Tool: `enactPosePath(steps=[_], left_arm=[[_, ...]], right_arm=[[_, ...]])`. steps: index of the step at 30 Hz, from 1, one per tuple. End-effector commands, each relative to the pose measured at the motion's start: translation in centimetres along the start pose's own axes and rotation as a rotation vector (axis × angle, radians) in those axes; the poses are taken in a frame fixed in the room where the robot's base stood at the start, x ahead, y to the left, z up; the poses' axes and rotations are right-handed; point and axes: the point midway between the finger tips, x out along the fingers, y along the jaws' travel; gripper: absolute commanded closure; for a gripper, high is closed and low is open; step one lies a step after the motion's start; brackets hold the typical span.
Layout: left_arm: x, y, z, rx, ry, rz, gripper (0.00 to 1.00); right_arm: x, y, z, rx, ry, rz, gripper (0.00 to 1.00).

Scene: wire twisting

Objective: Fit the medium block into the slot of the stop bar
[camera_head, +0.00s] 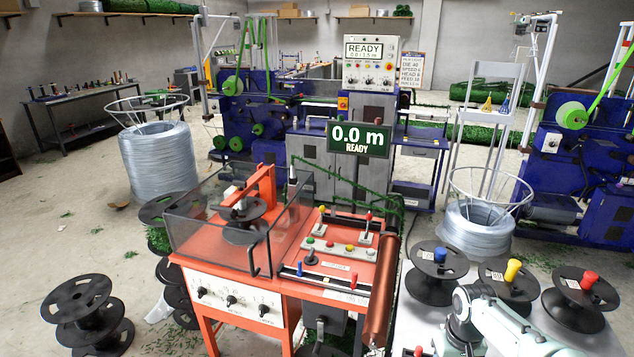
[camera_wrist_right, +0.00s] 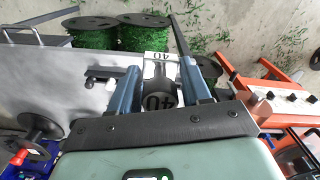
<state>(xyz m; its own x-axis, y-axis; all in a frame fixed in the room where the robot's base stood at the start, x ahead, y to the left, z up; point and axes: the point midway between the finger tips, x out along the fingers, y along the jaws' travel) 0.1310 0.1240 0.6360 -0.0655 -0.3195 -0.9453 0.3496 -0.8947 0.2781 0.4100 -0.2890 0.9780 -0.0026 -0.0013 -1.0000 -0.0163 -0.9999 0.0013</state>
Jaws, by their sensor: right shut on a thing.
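My right gripper (camera_wrist_right: 158,73) shows in the right wrist view, with its two blue-grey fingers on either side of a dark block (camera_wrist_right: 158,101) marked 40. The fingers are shut on this block. A white face (camera_wrist_right: 156,58), also marked 40, shows just beyond it; I cannot tell whether it belongs to the block. A small dark fitting (camera_wrist_right: 100,78) lies on the grey table to the left of the fingers. I cannot make out the stop bar's slot for certain. In the head view my right arm comes in at the lower right, its gripper out of frame. My left gripper is not in view.
The grey table (camera_wrist_right: 45,92) is mostly bare left of the gripper. Green-wound spools (camera_wrist_right: 150,35) stand beyond its edge. The orange machine (camera_head: 330,260) stands left of the table in the head view. Spools with blue (camera_head: 438,272), yellow (camera_head: 510,279) and red (camera_head: 580,299) knobs line the table.

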Motion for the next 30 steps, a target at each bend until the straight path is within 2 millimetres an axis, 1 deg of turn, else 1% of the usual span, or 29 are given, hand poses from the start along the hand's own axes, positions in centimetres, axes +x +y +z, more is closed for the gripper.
enactPosePath(steps=[1,5,6,9,12,16,25,26,30], left_arm=[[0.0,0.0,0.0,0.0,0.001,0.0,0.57],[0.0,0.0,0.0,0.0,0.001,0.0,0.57],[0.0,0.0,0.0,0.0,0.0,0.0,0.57],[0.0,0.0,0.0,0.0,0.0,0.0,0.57],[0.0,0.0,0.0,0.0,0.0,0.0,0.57],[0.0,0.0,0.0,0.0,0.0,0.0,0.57],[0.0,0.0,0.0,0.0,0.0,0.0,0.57],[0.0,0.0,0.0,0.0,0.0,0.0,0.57],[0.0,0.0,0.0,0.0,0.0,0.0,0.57]], right_arm=[[0.8,-1.3,-0.5,-0.008,-0.003,-0.001,0.95],[3.0,-4.8,-1.5,-0.014,-0.004,-0.001,0.95],[3.8,-6.0,-1.8,-0.015,-0.003,-0.001,0.95],[5.4,-8.6,-2.2,-0.018,-0.002,0.0,0.95],[6.5,-10.5,-2.5,-0.019,0.0,-0.001,0.95],[7.1,-11.5,-2.6,-0.017,0.002,-0.001,0.95],[7.3,-11.6,-2.5,-0.016,0.003,-0.001,0.95],[7.5,-11.6,-2.3,-0.016,0.002,-0.001,0.95],[10.0,-11.6,-0.5,-0.02,-0.002,0.002,0.95]])
